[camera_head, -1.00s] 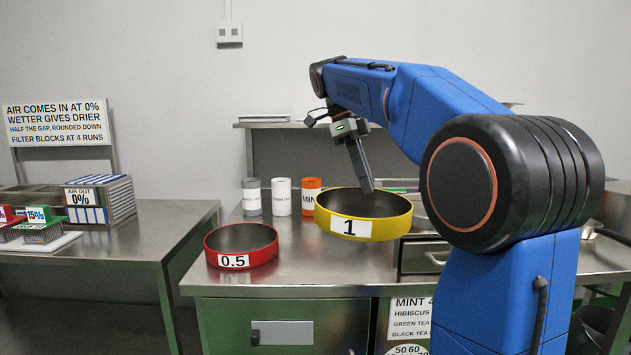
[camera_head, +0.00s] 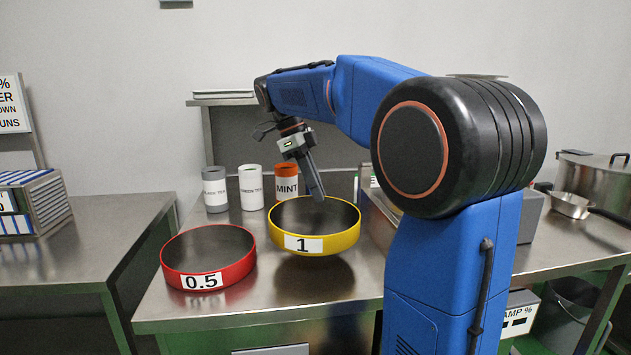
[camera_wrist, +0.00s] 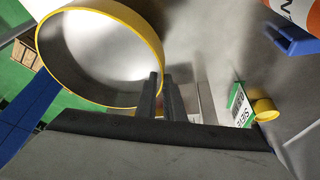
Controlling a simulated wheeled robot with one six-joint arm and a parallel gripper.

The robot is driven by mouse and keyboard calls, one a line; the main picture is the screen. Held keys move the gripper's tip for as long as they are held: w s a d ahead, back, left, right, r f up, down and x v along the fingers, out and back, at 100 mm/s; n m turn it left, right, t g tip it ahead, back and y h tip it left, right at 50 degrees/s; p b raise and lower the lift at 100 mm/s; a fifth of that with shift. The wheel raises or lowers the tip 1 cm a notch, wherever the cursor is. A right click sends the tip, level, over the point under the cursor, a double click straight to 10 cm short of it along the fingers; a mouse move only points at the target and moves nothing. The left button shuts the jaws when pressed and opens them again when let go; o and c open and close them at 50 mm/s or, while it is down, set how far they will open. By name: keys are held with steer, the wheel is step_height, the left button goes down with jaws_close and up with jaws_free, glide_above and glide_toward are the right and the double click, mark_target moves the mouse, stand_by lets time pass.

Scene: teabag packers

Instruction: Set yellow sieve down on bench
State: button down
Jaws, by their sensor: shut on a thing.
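The yellow sieve (camera_head: 338,243), a round pan marked 1, is held level over the steel bench (camera_head: 290,287), just right of the red sieve. A darker patch lies on the bench below it; it looks slightly above the surface, but I cannot tell the gap. My gripper (camera_head: 319,198) points down at the sieve, its lower end showing against the pan's inside. In the wrist view my gripper (camera_wrist: 161,78) has its two fingers shut on the yellow rim (camera_wrist: 122,104) of the sieve. The sieve's underside is hidden.
A red sieve (camera_head: 208,280) marked 0.5 stands close at left. Grey (camera_head: 216,190), white (camera_head: 251,188) and orange (camera_head: 286,181) canisters stand behind. Bare bench lies in front. The wrist view shows a green-and-white label (camera_wrist: 239,108) and a small yellow cylinder (camera_wrist: 264,109).

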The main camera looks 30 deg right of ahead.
mark_target(317, 211)
steer(key=shift+f, duration=2.5)
steer(key=shift+f, duration=0.45)
steer(key=c, duration=1)
jaws_free()
steer(key=shift+r, duration=0.1)
steer(key=shift+r, duration=4.95)
